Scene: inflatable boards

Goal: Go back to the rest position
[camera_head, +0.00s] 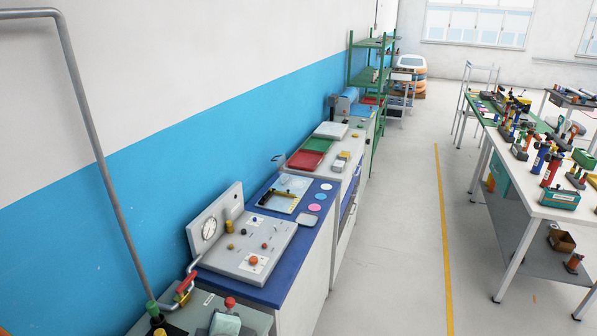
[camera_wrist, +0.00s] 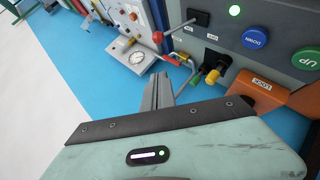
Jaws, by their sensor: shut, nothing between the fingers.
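My gripper (camera_wrist: 158,92) shows in the wrist view as two grey fingers close together, with nothing between them. They rise above a pale green housing with a dark strip. A grey control panel (camera_wrist: 279,70) with a blue DOWN button (camera_wrist: 255,38) and a green UP button (camera_wrist: 307,59) stands to the right of the fingers. An orange LOCK piece (camera_wrist: 262,89) is below it. A lever with a red ball (camera_wrist: 158,36) is beyond the fingers. I cannot make out my gripper in the head view.
A gauge board (camera_head: 246,250) stands on the blue bench along the wall; it also shows in the wrist view (camera_wrist: 133,55). A grey pipe (camera_head: 100,155) rises at the left. A tool-covered table (camera_head: 534,200) is at the right. The floor (camera_head: 400,235) between is clear.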

